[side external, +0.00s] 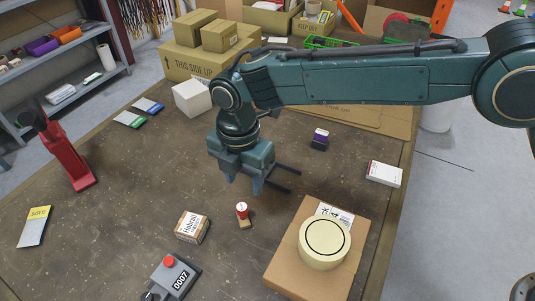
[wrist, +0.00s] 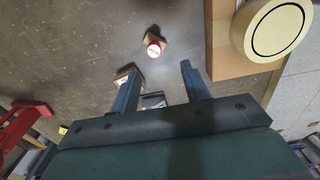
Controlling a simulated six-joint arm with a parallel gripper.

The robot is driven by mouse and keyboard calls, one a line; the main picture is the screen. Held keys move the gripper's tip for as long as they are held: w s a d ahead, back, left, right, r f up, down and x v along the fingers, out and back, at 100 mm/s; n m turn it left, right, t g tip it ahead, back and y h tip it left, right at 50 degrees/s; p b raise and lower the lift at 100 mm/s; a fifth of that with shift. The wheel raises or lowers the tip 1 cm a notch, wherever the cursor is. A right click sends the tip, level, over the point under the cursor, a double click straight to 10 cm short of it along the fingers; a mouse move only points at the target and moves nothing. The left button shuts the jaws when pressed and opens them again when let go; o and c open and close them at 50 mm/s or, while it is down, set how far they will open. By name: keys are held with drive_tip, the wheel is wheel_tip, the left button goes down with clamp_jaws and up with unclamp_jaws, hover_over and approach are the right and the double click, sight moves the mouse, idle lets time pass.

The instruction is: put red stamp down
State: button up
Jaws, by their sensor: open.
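The red stamp (side external: 242,212) stands upright on the dark table, with a round red top and a wooden base. In the wrist view, the red stamp (wrist: 153,46) shows from above, just beyond the fingertips and between their lines. My gripper (side external: 244,184) is open and empty above the table, a little behind and above the stamp in the side view. In the wrist view, my gripper (wrist: 160,70) has its two fingers wide apart, with nothing between the tips. The stamp appears clear of both fingers.
A cardboard box (side external: 283,265) with a tape roll (side external: 325,242) on it lies to the right. A small labelled box (side external: 192,227) and a counter marked 0007 (side external: 181,273) are near the stamp. A purple stamp (side external: 320,139) stands farther back. Bare table lies around the red stamp.

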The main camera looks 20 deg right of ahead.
drive_tip(key=s+d+r+m+t+y, duration=0.1)
drive_tip(key=s+d+r+m, duration=0.1)
drive_tip(key=d+r+m, duration=0.7)
drive_tip(key=s+d+r+m+t, duration=0.1)
drive_tip(key=d+r+m, duration=0.3)
drive_tip(key=d+r, duration=1)
drive_tip(key=s+d+f+m+t, duration=0.1)
drive_tip(key=s+d+f+m, duration=0.1)
drive_tip(key=s+d+m, duration=0.5)
drive_tip(key=s+d+f+m+t+h, duration=0.1)
drive_tip(key=s+d+m, duration=0.5)
drive_tip(key=s+d, duration=0.6)
drive_tip(key=shift+s+d+f+m+t, duration=0.4)
drive_tip(key=shift+s+t, duration=0.4)
drive_tip(key=shift+s, duration=0.4)
